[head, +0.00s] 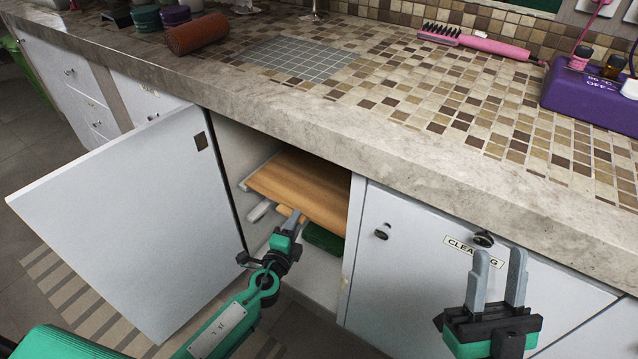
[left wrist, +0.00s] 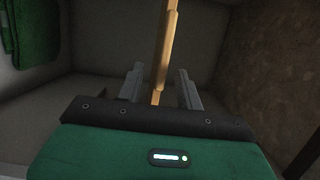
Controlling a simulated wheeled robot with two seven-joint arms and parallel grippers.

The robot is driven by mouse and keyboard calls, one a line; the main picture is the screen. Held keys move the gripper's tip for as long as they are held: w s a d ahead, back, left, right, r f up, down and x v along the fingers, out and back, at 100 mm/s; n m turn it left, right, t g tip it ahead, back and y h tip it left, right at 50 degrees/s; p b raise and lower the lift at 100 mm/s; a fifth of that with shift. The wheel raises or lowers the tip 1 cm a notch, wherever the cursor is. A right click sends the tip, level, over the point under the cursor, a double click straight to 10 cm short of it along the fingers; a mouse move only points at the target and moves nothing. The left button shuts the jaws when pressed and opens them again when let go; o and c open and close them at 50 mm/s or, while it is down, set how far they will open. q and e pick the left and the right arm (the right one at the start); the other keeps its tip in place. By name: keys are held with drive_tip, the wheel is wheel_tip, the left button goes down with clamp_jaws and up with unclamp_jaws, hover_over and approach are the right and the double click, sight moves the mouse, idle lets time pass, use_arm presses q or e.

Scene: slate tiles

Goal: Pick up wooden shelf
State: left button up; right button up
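The wooden shelf (head: 305,185) lies inside the open cabinet under the counter, with its flat top and front edge showing. My left gripper (head: 292,217) is at its front edge, in the cabinet opening. In the left wrist view, the shelf (left wrist: 166,45) shows edge-on as a thin light-brown strip. It runs between the two fingers of my left gripper (left wrist: 159,78), with a visible gap on each side. That gripper is open around the edge, apparently not touching it. My right gripper (head: 500,257) is open and empty in front of the closed cabinet door on the right.
The open white door (head: 140,215) stands left of my left arm. Pale rails (head: 260,211) line the cabinet's left inner wall, and a green thing (head: 323,238) is below the shelf. The stone counter edge (head: 420,165) overhangs the opening. A closed door (head: 420,275) is at right.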

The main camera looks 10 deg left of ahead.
sight(304, 206)
use_arm(q)
drive_tip(key=shift+w+d, duration=0.25)
drive_tip(key=shift+w, duration=1.3)
drive_tip(key=shift+w+d, duration=0.2)
drive_tip(key=shift+w, duration=1.35)
drive_tip(key=shift+r, duration=0.15)
clamp_jaws()
